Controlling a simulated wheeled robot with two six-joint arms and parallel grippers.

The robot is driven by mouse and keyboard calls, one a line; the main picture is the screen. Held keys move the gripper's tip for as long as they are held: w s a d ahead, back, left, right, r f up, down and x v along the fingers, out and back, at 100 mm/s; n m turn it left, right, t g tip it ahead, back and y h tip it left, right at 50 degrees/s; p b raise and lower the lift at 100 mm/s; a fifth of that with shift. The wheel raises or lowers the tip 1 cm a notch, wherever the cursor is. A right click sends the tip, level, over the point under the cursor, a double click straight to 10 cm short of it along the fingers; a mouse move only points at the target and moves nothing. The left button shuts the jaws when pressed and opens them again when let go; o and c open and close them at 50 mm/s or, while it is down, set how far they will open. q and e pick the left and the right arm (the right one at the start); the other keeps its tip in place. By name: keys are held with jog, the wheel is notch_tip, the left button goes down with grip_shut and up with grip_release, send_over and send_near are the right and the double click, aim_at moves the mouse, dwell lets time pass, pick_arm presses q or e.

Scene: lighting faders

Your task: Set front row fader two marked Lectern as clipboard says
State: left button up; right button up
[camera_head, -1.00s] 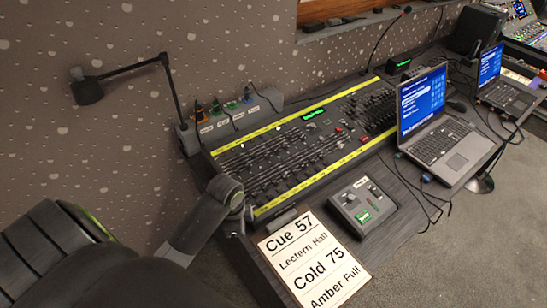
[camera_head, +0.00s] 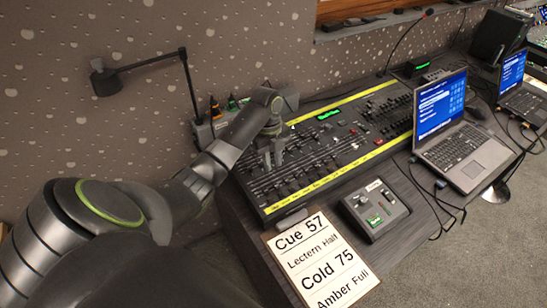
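The lighting desk (camera_head: 362,112) stands against the wall, with rows of faders and yellow label strips along its edges. The front yellow strip (camera_head: 330,178) carries marks too small to read. The clipboard sheet (camera_head: 322,262) at the desk's front reads "Cue 57, Lectern Half, Cold 75, Amber Full". My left gripper (camera_head: 272,160) points down over the left part of the fader bank. Its fingers are small and dark, so I cannot tell their opening or whether they touch a fader. The arm hides some faders at the left. My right gripper is not in view.
A small grey control box (camera_head: 375,208) sits in front of the desk. An open laptop (camera_head: 452,125) stands to the right, with a second laptop (camera_head: 520,85) beyond it. A lamp arm (camera_head: 150,62) reaches out at the back left. Cables hang at the right.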

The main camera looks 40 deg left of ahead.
pick_arm(q)
jog(key=b, duration=0.5)
send_over(276, 184)
jog(key=f, duration=0.3)
jog(key=a+f, duration=0.1)
jog(key=shift+w+f, duration=0.15)
jog(key=shift+f, duration=0.25)
jog(key=shift+d+f+b, duration=0.2)
jog(key=shift+f+b, duration=0.1)
jog(key=shift+f, duration=0.6)
jog(key=shift+d+f+b, duration=0.15)
jog(key=shift+f+b, duration=0.15)
jog(key=shift+f, duration=0.6)
jog(key=shift+c, duration=0.3)
jog(key=c, duration=0.4)
